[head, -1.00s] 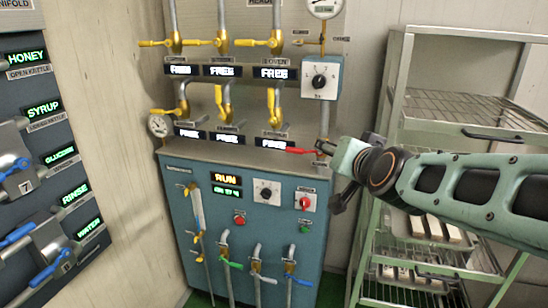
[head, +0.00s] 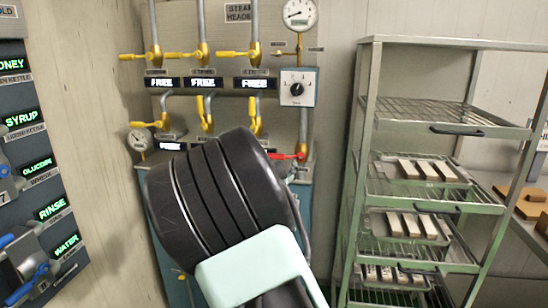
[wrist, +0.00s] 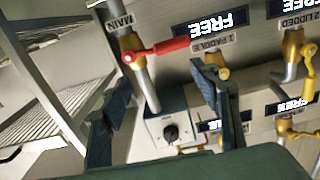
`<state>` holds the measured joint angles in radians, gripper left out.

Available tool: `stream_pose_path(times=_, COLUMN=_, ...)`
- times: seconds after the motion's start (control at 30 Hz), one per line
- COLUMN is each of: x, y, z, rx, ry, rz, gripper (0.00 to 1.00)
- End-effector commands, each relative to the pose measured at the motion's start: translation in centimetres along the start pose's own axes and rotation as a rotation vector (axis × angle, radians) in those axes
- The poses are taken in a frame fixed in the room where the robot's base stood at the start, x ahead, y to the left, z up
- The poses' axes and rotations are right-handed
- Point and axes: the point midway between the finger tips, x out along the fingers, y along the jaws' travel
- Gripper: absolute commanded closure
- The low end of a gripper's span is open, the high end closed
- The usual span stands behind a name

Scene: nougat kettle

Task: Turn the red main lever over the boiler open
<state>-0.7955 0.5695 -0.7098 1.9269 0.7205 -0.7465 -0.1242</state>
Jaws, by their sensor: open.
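The red main lever (head: 284,156) shows in the head view just right of my arm's dark wrist, pointing left from its brass valve on a vertical pipe. In the wrist view the red lever (wrist: 172,46) lies nearly level beside the MAIN label, its pivot at the left end. My gripper (wrist: 160,78) is open and empty. Its two dark fingers stand on either side in the wrist view, with the lever beyond and between the tips; I cannot tell whether they touch it. In the head view my arm hides the gripper and most of the blue boiler (head: 155,205).
Yellow-handled valves (head: 197,55) with FREE displays stand left of and above the red lever. A grey dial box (head: 297,87) and a gauge (head: 300,13) are above it. A wire rack (head: 372,120) with trays stands close on the right.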

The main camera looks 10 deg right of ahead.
Motion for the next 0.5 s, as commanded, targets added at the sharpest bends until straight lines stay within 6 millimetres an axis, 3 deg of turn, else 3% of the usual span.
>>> stream_pose_path(times=0.1, x=0.1, y=-2.0, z=0.9, rx=-0.032, ry=0.008, rz=-0.015, gripper=0.44)
stream_pose_path(times=0.27, x=0.7, y=-2.5, z=1.2, rx=-0.041, ry=0.011, rz=-0.019, gripper=0.44)
stream_pose_path(times=0.5, x=4.2, y=-2.5, z=1.1, rx=-0.042, ry=0.012, rz=-0.018, gripper=0.44)
